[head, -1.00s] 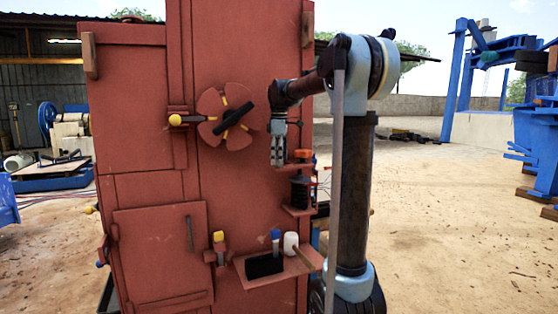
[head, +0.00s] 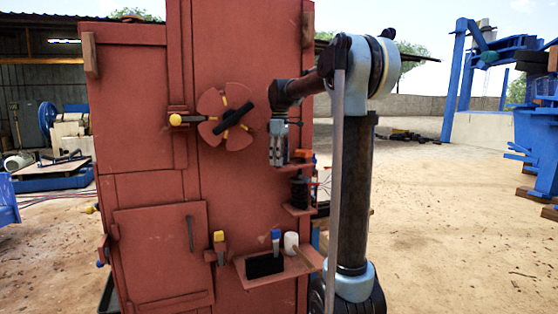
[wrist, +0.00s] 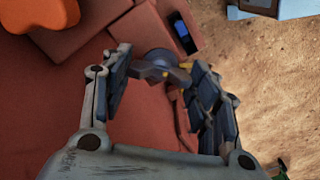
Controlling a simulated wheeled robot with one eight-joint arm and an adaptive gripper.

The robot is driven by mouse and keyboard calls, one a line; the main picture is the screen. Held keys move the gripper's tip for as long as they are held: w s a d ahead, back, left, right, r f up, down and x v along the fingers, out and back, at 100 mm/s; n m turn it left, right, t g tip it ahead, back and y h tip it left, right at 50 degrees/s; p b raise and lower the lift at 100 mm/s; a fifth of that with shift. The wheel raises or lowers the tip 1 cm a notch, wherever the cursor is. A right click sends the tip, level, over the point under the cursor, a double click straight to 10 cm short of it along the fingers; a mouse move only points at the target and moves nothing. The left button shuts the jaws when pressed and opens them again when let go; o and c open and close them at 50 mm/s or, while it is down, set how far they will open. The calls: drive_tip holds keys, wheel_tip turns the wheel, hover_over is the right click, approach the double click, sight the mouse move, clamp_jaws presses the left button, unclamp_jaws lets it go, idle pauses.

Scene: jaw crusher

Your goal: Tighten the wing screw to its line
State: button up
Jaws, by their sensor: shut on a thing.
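My gripper (head: 278,158) hangs pointing down in front of the red panel's right side. In the wrist view my gripper's two fingers (wrist: 157,70) close around a dark bar with yellow marks, which I take to be the wing screw (wrist: 150,71). Its ends lie at the fingertips and a round grey part (wrist: 160,57) shows just behind it. The wing screw does not show clearly in the head view, and its line cannot be made out.
An orange-topped part (head: 304,154) sits close right of my gripper, with a black ribbed part (head: 299,191) below it. A lower shelf (head: 300,262) holds a black box (head: 264,265). A round red dial (head: 226,116) is to the left. Open ground lies right.

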drive_tip(key=m, duration=1)
drive_tip(key=shift+m, duration=2.3)
drive_tip(key=o, duration=1.1)
drive_tip(key=shift+w, duration=0.1)
drive_tip(key=shift+c, duration=0.2)
